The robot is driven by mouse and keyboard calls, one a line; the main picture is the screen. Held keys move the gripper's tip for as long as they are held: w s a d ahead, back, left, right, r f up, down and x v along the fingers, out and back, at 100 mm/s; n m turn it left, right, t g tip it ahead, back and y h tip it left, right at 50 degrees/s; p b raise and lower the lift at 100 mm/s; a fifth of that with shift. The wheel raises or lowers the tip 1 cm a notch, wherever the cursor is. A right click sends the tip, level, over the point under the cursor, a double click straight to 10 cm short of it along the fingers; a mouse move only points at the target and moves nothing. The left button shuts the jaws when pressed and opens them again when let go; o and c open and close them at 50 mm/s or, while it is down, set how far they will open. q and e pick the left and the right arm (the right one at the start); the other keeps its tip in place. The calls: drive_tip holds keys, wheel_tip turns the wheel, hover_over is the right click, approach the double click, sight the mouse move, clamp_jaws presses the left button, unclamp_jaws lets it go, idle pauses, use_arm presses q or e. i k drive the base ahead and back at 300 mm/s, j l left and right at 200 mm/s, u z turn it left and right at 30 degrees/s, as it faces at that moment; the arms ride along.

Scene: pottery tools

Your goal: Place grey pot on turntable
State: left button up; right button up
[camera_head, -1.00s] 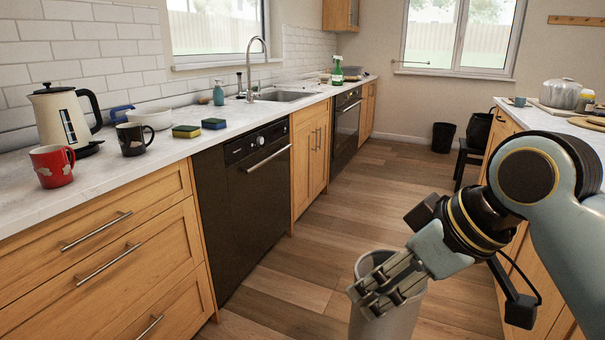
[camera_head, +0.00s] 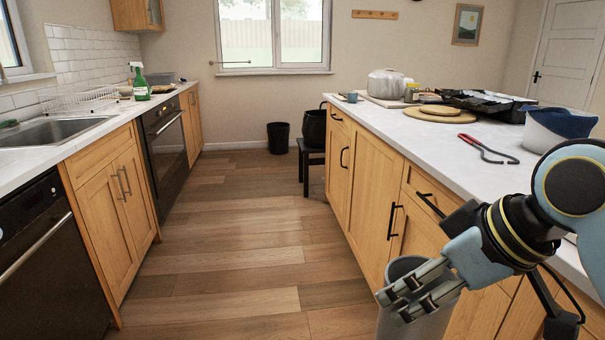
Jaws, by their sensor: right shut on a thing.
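My right gripper (camera_head: 415,296) is at the lower right, shut on a tall grey pot (camera_head: 396,326). Its fingers lie across the near side of the pot, just below the rim. The pot looks upright, and its lower part is cut off by the bottom of the picture. It hangs beside the drawers of the right counter, with its rim below the counter top. I cannot make out a turntable for sure; a round wooden disc (camera_head: 439,114) lies on the right counter. My left gripper is not in view.
A black stool (camera_head: 310,160) and bin (camera_head: 278,138) stand at the back. The wooden floor (camera_head: 240,230) between the counters is clear.

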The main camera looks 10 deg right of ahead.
sight(440, 110)
drive_tip(key=i, duration=2.05)
drive_tip(key=i+z, duration=0.25)
drive_tip(key=i, duration=0.2)
drive_tip(key=i+j+z, duration=0.25)
drive_tip(key=i, duration=0.15)
drive_tip(key=i+j+z, duration=0.1)
drive_tip(key=i+z, duration=0.15)
drive_tip(key=i, duration=0.15)
